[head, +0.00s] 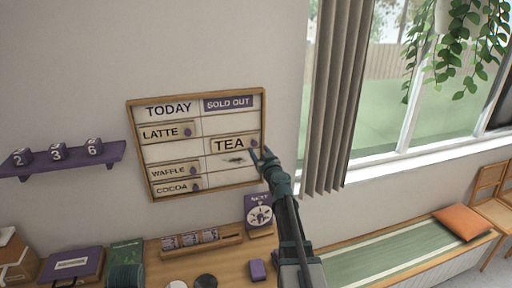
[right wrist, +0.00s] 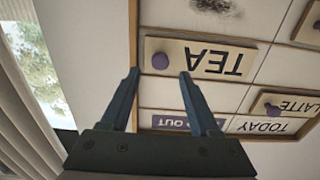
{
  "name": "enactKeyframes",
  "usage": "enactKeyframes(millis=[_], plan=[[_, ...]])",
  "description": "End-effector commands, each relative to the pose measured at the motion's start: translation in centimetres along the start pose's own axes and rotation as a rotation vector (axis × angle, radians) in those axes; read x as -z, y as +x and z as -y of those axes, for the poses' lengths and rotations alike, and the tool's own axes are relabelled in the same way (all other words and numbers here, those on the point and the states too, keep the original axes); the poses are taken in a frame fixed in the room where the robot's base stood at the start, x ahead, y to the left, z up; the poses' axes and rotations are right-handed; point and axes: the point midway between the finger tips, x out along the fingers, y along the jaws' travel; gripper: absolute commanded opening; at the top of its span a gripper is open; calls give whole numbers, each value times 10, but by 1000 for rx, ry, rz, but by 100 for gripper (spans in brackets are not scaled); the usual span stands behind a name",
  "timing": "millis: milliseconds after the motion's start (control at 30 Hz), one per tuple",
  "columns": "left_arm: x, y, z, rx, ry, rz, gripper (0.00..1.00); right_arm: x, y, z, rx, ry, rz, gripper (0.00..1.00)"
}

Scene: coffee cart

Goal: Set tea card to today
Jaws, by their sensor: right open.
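The tea card (head: 229,144) is in the SOLD OUT column of the wall board (head: 187,97), slightly tilted in the head view. In the right wrist view the tea card (right wrist: 214,62) appears upside down, with a round purple knob (right wrist: 160,61) at one end. My right gripper (head: 262,153) is at the board's right edge, by the knob end of the card. In the wrist view its fingertips (right wrist: 160,73) are apart, with the knob showing between them; nothing is gripped. The TODAY column (head: 168,109) has a bare space between latte and waffle. My left gripper is out of view.
The latte (head: 160,132), waffle (head: 168,173) and cocoa (head: 170,188) cards hang in the TODAY column. A purple shelf with number blocks (head: 57,152) is at left. A counter (head: 160,270) with a dial stand (head: 259,213) lies below. A curtain (head: 335,100) hangs right of the board.

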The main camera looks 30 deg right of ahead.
Motion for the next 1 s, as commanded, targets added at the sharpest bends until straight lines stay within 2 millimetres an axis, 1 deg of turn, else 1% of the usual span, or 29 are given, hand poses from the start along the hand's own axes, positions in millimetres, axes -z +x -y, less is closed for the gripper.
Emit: enactKeyframes(millis=[33, 100, 200, 333, 567, 700, 867, 900, 1000], plan=[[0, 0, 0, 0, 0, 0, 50, 0, 16, -1, 0, 0, 0, 62], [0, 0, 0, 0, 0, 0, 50, 0, 28, -1, -1, 0, 0, 62], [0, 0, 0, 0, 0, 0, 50, 0, 39, -1, -1, 0, 0, 62], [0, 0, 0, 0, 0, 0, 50, 0, 45, 0, -1, 0, 0, 62], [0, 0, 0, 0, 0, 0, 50, 0, 44, 0, -1, 0, 0, 62], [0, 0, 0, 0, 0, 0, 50, 0, 44, 0, -1, 0, 0, 37], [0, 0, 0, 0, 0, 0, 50, 0, 44, 0, -1, 0, 0, 8], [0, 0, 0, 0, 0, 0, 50, 0, 44, 0, -1, 0, 0, 1], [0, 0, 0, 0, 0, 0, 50, 0, 44, 0, -1, 0, 0, 0]])
